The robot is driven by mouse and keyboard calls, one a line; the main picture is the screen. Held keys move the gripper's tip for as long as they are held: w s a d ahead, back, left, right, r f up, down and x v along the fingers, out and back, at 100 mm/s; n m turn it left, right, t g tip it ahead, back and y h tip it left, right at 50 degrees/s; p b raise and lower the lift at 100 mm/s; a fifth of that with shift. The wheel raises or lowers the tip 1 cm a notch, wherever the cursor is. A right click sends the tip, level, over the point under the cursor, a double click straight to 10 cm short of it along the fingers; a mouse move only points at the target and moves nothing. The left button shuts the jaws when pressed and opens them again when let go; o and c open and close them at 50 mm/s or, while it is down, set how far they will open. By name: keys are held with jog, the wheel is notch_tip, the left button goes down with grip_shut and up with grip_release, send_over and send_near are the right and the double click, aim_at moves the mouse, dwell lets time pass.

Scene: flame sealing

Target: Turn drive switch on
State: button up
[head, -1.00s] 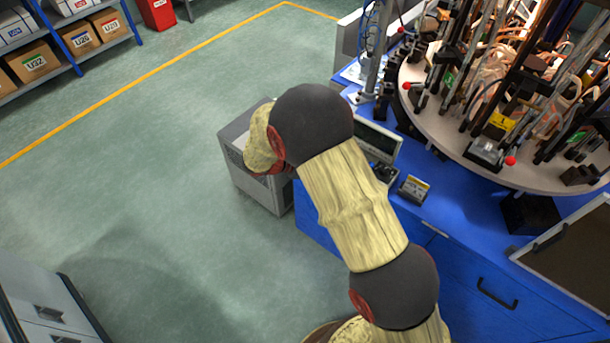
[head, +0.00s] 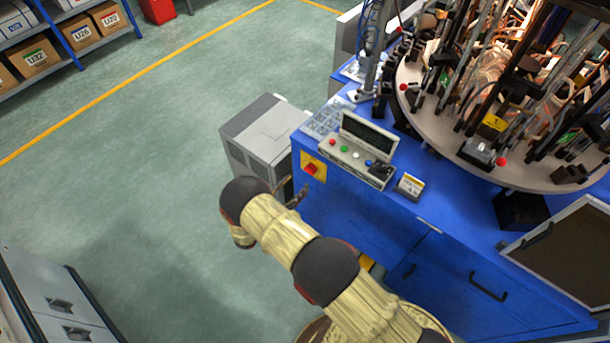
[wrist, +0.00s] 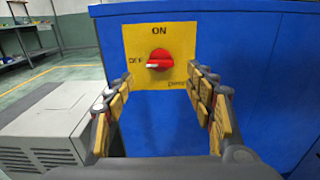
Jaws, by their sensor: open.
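The drive switch is a red rotary knob (wrist: 160,62) on a yellow plate (wrist: 139,37) on the blue cabinet's side. The plate reads ON at the top and OFF at the left. The knob lies level, with its pale mark toward OFF. In the head view the knob (head: 311,169) shows at the cabinet's left end. My gripper (wrist: 160,78) is open in the wrist view, its fingers either side of the knob and slightly below it, with nothing between them. In the head view my gripper (head: 294,192) is just below and left of the plate, partly hidden by my wrist.
A grey box unit (head: 262,133) stands on the floor close to the left of the cabinet (head: 340,200). A control panel (head: 350,158) with buttons sits on top. A round table (head: 470,150) crowded with fixtures is at the right.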

aim_at(310, 170)
jog(key=shift+b+x, duration=0.35)
jog(key=shift+x, duration=2.65)
jog(key=shift+c, duration=1.4)
jog(key=c, duration=0.9)
